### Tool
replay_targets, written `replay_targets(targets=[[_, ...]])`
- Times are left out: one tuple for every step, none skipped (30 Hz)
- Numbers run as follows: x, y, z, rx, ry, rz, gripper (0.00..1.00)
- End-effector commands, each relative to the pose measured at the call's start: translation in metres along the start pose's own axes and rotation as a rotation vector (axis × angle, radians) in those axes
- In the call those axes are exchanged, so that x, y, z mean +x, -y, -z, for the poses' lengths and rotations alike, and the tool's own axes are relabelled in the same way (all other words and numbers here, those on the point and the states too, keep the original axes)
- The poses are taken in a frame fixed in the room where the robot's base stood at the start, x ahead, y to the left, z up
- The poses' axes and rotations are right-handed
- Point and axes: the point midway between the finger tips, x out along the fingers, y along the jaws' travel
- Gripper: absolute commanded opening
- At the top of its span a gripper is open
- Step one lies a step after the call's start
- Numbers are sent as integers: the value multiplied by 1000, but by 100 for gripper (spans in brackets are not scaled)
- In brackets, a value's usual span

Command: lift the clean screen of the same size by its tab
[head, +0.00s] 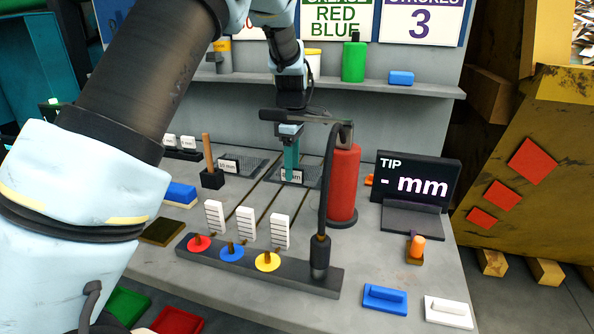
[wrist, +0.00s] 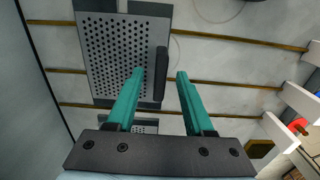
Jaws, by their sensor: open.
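My gripper (head: 290,176) points down over a perforated grey screen (head: 312,178) at the back of the bench. A white label on it is partly hidden by my teal fingers and ends in "mm". In the wrist view the screen (wrist: 98,62) has round holes and a dark upright tab (wrist: 160,78) along its edge. My open fingers (wrist: 160,73) appear on either side of that tab; I cannot tell whether they touch it. Another screen (head: 229,162) with a white label lies to the left. Part of another perforated plate (wrist: 146,127) shows behind my fingers.
A red cylinder (head: 344,185) with a black hose stands close right of my gripper. A black sign (head: 420,178) reads "TIP - mm". A dark bar (head: 225,262) with three coloured discs and white scales lies in front. A shelf (head: 400,90) runs behind.

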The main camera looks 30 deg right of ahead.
Motion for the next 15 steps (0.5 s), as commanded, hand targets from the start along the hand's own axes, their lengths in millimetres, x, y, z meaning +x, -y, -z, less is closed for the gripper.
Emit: replay_targets(targets=[[5,1,0,0,0,3,52],[7,1,0,0,0,3,52],[9,1,0,0,0,2,52],[10,0,0,0,0,1,52],[11,0,0,0,1,0,52],[12,0,0,0,1,-1,52],[12,0,0,0,1,-1,52],[12,0,0,0,1,-1,52],[12,0,0,0,1,-1,52],[12,0,0,0,1,-1,52],[12,0,0,0,1,-1,50],[12,0,0,0,1,-1,46],[12,0,0,0,1,-1,42],[11,0,0,0,1,-1,39],[11,0,0,0,1,-1,34]])
